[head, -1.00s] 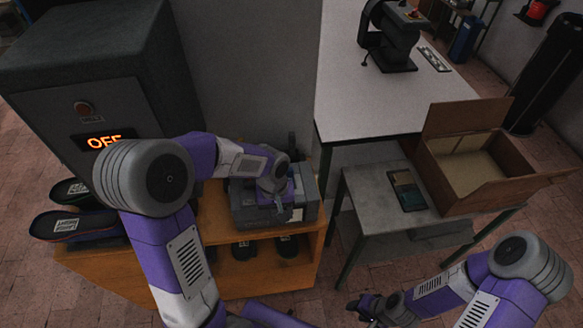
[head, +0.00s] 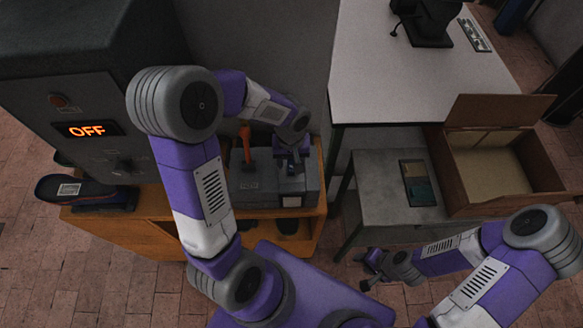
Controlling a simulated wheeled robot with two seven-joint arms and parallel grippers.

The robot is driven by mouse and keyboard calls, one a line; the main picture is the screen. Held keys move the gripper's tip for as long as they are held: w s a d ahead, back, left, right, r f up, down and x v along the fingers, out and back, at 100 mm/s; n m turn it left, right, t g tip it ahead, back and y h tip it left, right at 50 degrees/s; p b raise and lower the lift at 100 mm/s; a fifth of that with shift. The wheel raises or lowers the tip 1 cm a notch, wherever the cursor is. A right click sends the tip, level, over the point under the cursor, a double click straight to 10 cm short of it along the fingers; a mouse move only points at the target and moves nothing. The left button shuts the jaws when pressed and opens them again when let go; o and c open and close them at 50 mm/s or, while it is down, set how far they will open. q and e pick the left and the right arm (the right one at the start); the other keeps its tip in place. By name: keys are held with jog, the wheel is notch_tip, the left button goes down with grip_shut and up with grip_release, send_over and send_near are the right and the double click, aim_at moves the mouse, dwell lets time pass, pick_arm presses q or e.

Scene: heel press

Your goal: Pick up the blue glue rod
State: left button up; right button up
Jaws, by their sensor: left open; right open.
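I cannot clearly make out a blue glue rod in the head view. A grey boxy machine (head: 256,186) with an orange lever (head: 245,143) stands on the wooden shelf unit. My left gripper (head: 291,168) is over the right part of this machine, pointing down and open. The wrist and fingers cover part of the machine's top, and whether anything is between the fingers is too small to tell. My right gripper (head: 366,273) is open, low over the floor in front of the grey side table, away from the machine.
The wooden shelf unit (head: 150,236) runs under the machine. At right are a grey side table (head: 376,187), an open wooden box (head: 490,172) and a white table (head: 400,85).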

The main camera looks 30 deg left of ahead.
pick_arm(q)
jog(key=shift+f, duration=0.9)
jog(key=shift+c, duration=0.3)
grip_shut()
jog(key=shift+r, duration=0.1)
notch_tip(320, 180, up, 11)
jog(key=shift+f+p, duration=0.1)
jog(key=shift+p, duration=0.5)
